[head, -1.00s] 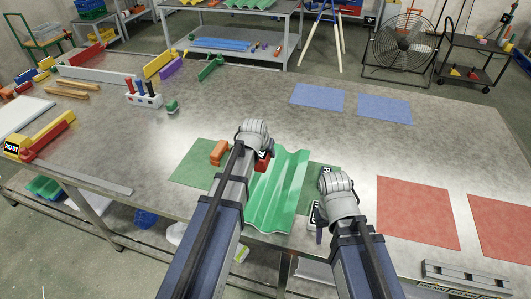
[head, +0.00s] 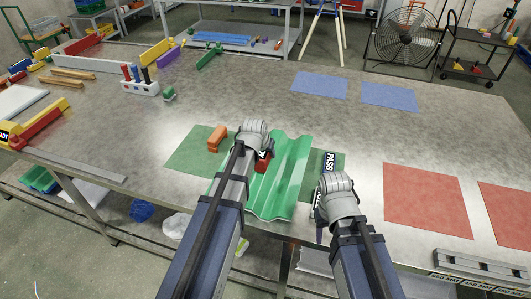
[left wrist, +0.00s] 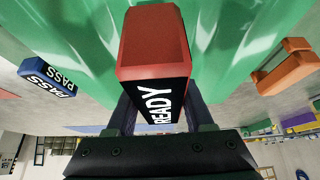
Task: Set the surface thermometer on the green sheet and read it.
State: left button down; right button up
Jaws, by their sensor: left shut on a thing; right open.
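The green corrugated sheet (head: 283,180) lies on the table in front of me. My left gripper (head: 262,156) is over its left part, shut on a red block with a black READY face (left wrist: 160,85), seemingly the surface thermometer. In the left wrist view, the block stands out from between the fingers (left wrist: 158,118) against the green ridges; I cannot tell whether it touches them. In the head view, the gripper hides most of it. My right gripper (head: 322,212) is open at the sheet's right side, near a blue block marked PASS (head: 329,162); its fingers are partly hidden.
An orange block (head: 217,139) stands left of the sheet, on a dark green mat (head: 187,155). Red mats (head: 428,198) lie to the right and blue mats (head: 320,84) behind. A holder with several pens (head: 141,88) stands at the left.

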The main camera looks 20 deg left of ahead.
aim_at(262, 153)
pick_arm(q)
jog(key=shift+f, duration=0.2)
dwell(0.5)
jog(key=shift+c, duration=1)
grip_release()
jog(key=shift+r, duration=0.1)
jog(key=p+v, duration=0.6)
jog(key=v, duration=0.1)
jog(key=shift+s+r, duration=0.2)
jog(key=shift+r, duration=0.1)
jog(key=shift+f, duration=0.1)
